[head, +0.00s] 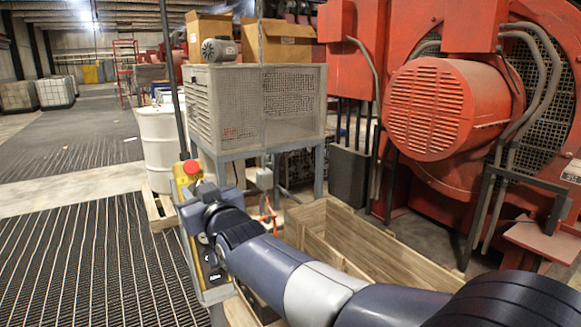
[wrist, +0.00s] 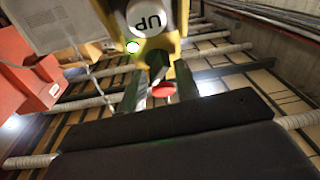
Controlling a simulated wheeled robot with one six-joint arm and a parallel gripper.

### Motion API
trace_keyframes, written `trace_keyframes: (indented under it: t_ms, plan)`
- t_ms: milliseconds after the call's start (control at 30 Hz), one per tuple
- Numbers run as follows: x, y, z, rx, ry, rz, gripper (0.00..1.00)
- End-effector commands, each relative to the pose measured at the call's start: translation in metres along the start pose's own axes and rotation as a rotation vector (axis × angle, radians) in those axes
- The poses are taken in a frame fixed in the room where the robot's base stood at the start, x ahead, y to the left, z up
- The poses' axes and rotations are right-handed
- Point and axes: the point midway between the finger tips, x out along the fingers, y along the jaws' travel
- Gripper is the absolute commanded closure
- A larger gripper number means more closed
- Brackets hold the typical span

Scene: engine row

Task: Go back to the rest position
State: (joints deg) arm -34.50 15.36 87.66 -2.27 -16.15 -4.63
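My gripper (head: 197,197) is at the end of my outstretched arm, close beside a yellow control box (head: 207,262) in the head view. A red mushroom button (head: 191,168) stands on top of the box. In the wrist view, two dark fingers of my gripper (wrist: 158,88) stand apart, and a red knob (wrist: 163,90) shows between them. Nothing is visibly held. Whether the fingers touch the box is unclear.
A wooden crate (head: 335,222) lies right of the box, below my arm. A large red machine (head: 433,108) fills the right. A mesh cabinet (head: 262,107) on legs and a white drum (head: 160,146) stand behind. The aisle at left (head: 75,140) is clear.

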Motion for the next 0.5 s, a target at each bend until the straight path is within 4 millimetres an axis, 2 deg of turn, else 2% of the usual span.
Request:
trace_keyframes:
  t_ms: [500]
  plan:
    - [0.0005, 0.0024, -0.0046, -0.151, -0.004, -0.083, 0.69]
